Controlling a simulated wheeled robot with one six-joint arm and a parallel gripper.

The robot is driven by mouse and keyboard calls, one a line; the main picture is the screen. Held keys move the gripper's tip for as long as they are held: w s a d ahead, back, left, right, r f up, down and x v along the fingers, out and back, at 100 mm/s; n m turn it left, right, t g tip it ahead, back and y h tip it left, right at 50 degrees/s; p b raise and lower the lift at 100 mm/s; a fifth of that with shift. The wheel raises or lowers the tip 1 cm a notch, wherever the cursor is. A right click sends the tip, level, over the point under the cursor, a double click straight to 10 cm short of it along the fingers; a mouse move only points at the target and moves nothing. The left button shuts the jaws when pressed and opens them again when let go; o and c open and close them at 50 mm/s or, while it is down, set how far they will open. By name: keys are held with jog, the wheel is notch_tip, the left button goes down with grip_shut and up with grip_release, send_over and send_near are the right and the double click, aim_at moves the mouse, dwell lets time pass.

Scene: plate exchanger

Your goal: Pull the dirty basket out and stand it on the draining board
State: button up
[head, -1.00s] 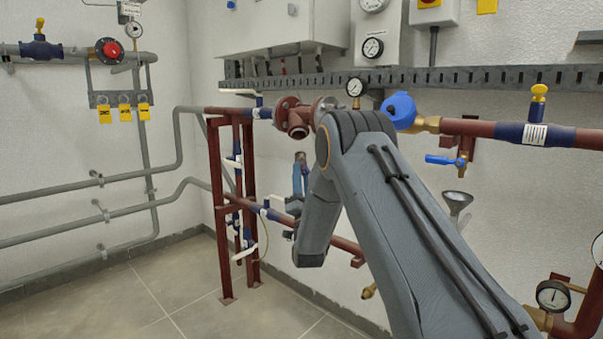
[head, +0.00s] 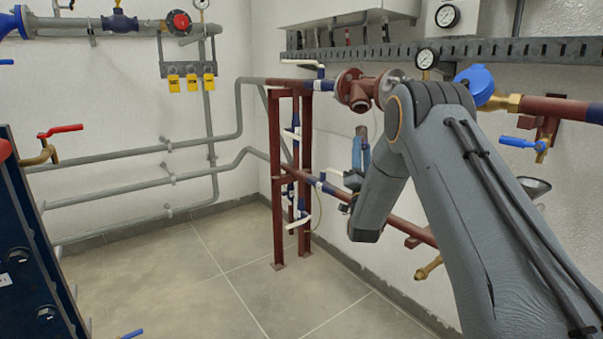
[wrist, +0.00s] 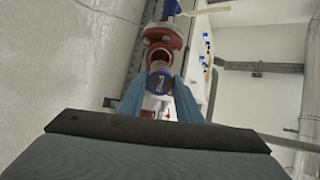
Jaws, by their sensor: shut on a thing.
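My gripper (head: 361,142) points up, its two blue fingers closed on a small brownish piece, which I take to be the dirty basket (head: 362,131). In the wrist view the fingers (wrist: 158,88) stand either side of a round, dark blue end. Most of the held piece is hidden or too small to make out. The red-brown strainer body (head: 358,93) is on the wall pipe just above the fingertips. Its open round mouth (wrist: 159,57) shows in the wrist view beyond the held piece; a gap shows between them in the head view. I see no draining board.
A red-brown pipe stand (head: 276,180) is left of my gripper. A lower pipe (head: 398,223) runs along the wall behind my arm. A dark blue frame (head: 35,255) stands at the left edge, near a red-handled valve (head: 50,142). The tiled floor (head: 215,285) between is clear.

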jog(key=s+r+p, duration=0.3)
jog(key=r+p, duration=0.7)
jog(key=r, duration=0.1)
jog(key=s+r+p, duration=0.3)
jog(key=r+p, duration=0.7)
jog(key=p, duration=0.1)
jog(key=s+a+p, duration=0.1)
jog(key=s+a, duration=0.6)
jog(key=a, duration=0.2)
jog(key=shift+a+r, duration=0.15)
jog(key=shift+a, duration=0.2)
jog(key=s+a, duration=0.7)
jog(key=a, duration=0.2)
jog(key=shift+a+p, duration=0.3)
jog(key=shift+a, duration=0.05)
jog(key=shift+a, duration=0.1)
